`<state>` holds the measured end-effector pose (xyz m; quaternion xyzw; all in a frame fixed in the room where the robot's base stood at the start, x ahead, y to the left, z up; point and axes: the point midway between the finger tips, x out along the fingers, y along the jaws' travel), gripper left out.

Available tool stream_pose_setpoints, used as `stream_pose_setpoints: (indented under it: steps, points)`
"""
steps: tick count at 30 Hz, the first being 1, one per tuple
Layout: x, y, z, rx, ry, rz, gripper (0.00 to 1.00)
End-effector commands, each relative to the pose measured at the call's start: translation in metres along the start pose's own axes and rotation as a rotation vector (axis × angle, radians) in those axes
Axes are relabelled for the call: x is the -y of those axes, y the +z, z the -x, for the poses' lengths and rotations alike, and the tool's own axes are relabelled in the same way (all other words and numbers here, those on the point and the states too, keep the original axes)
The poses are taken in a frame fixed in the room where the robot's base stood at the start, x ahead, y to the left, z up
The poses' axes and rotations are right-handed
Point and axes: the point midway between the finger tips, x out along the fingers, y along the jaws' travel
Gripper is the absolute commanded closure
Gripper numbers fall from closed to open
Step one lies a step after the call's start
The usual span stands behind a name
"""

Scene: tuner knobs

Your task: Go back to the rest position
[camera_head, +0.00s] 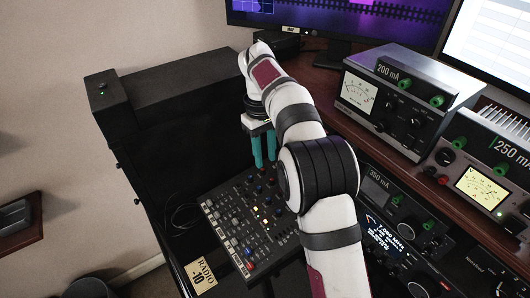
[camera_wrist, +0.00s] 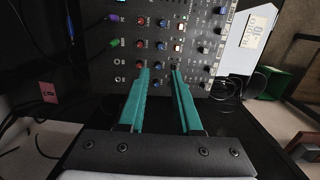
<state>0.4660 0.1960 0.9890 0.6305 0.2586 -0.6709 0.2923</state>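My gripper (camera_head: 265,162) has two teal fingers pointing down at the far edge of the knob panel (camera_head: 215,213) in the head view. In the wrist view the fingers of my gripper (camera_wrist: 160,72) are apart, with a gap between the tips. Knobs of the panel show through that gap, and nothing appears held. The panel is dark, with rows of small red, blue and grey knobs and a few lit buttons. I cannot tell whether the fingertips touch it.
A black cabinet (camera_head: 180,92) stands at the left. Meter boxes marked 200 mA (camera_head: 398,108) and 250 mA (camera_head: 485,185) stand at the right. A radio unit (camera_head: 395,222) lies right of my arm. Monitors (camera_head: 345,18) stand at the back. Loose cables lie beside the panel.

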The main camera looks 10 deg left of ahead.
Motion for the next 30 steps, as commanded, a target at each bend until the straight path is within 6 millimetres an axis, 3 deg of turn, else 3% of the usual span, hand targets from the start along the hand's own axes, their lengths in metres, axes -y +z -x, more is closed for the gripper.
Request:
stream_pose_setpoints:
  steps: [14, 17, 20, 23, 24, 27, 30]
  points:
    - [0.0, 0.001, 0.004, 0.0, -0.001, -0.003, 0.67]
    - [-0.005, 0.022, 0.019, -0.007, -0.011, -0.074, 0.67]
    - [-0.005, 0.089, 0.049, -0.023, -0.048, -0.289, 0.67]
    - [0.016, 0.181, 0.062, -0.039, -0.102, -0.583, 0.67]
    - [0.03, 0.215, 0.059, -0.044, -0.124, -0.699, 0.67]
    - [0.07, 0.285, 0.038, -0.053, -0.173, -0.958, 0.67]
    - [0.105, 0.327, 0.011, -0.057, -0.21, -1.146, 0.67]
